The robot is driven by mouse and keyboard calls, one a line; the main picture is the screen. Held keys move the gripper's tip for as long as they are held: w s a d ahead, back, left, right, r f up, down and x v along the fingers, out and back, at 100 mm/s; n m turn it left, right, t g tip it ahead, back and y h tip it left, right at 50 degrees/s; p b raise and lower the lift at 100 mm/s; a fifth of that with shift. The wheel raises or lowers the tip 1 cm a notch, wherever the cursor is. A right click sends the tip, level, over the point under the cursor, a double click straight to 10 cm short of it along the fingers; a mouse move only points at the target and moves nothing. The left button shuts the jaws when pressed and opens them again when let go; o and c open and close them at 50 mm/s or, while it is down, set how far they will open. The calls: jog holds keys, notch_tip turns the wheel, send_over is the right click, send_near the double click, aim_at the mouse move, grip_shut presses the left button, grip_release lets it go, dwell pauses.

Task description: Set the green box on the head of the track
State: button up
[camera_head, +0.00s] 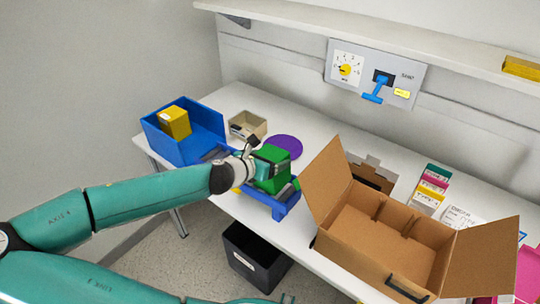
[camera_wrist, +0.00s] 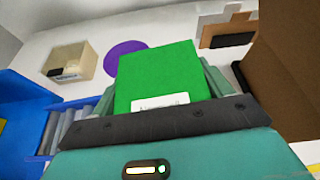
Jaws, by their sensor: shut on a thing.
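My gripper (camera_head: 256,167) is shut on the green box (camera_head: 273,163). The green box is held at the blue-framed roller track (camera_head: 286,207), near its right end; I cannot tell whether it touches the rollers. In the wrist view the green box (camera_wrist: 165,72) fills the middle, with a white label on its near face and my gripper's jaws (camera_wrist: 170,95) around it. The track's grey rollers (camera_wrist: 70,122) show at the left in the wrist view. The track's left end meets a blue bin (camera_head: 205,118) holding a yellow box (camera_head: 175,122).
A beige tray (camera_head: 262,127) and a purple disc (camera_head: 284,146) lie behind the track. A large open cardboard box (camera_head: 370,235) stands to the right. A wall panel (camera_head: 409,78) has a dial and a blue handle. A black bin (camera_head: 262,262) stands on the floor below.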

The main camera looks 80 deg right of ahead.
jog(key=o, duration=1.1)
jog(key=shift+o, duration=0.2)
jog(key=v, duration=1.3)
jog(key=shift+w+a+r, duration=0.2)
jog(key=shift+a+r, duration=0.05)
jog(key=shift+a, duration=0.05)
